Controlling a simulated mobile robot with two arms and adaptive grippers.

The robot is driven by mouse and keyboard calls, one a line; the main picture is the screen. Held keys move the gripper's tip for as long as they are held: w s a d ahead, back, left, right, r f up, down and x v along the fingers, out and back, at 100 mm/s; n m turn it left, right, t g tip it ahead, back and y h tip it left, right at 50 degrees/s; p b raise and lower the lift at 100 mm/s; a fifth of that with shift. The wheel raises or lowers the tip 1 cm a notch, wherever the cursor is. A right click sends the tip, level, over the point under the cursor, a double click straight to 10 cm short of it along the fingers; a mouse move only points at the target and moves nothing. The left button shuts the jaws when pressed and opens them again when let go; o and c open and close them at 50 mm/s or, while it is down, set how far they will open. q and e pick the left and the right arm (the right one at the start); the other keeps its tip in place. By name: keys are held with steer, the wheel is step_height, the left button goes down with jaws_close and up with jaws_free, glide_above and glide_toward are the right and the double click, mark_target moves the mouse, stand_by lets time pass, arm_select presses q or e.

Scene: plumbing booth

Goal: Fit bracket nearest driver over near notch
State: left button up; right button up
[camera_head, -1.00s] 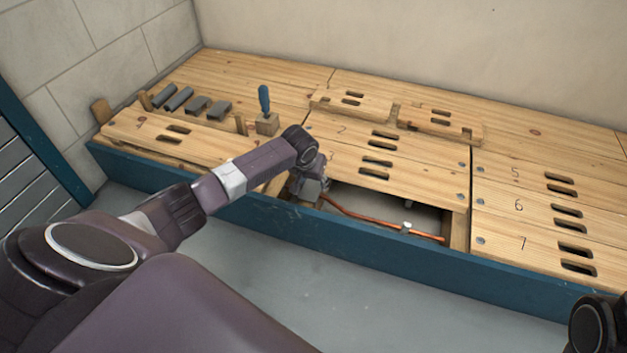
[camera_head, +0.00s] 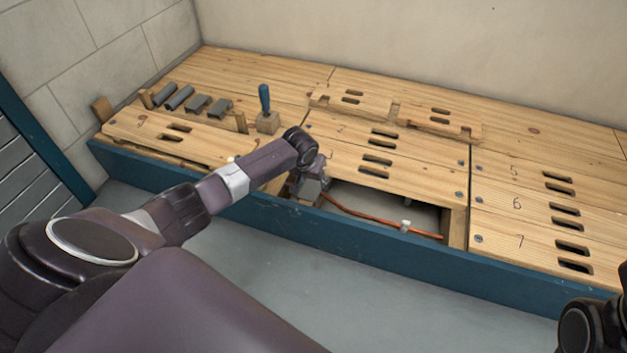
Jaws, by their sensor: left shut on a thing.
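My left gripper (camera_head: 311,190) points down at the left end of the open floor gap, close to the pipe's left end. It is shut on a grey piece that looks like a bracket; the gripper hides most of it, so its seating on the notch cannot be told. The driver (camera_head: 264,98) has a blue handle and stands upright in a small wooden block (camera_head: 268,123). Several grey brackets lie in a row left of it, the closest at its left (camera_head: 219,107). The copper pipe (camera_head: 365,216) crosses the gap. My right gripper is out of view.
A white clip (camera_head: 405,226) sits on the pipe. Slotted boards (camera_head: 510,215) surround the gap, and a loose board (camera_head: 150,135) lies at left. A blue beam (camera_head: 400,255) edges the front.

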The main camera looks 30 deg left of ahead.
mark_target(308, 195)
arm_select(q)
steer(key=shift+f, duration=0.2)
stand_by(0.3)
steer(key=o, duration=1.3)
steer(key=shift+o, duration=0.2)
steer(key=v, duration=1.2)
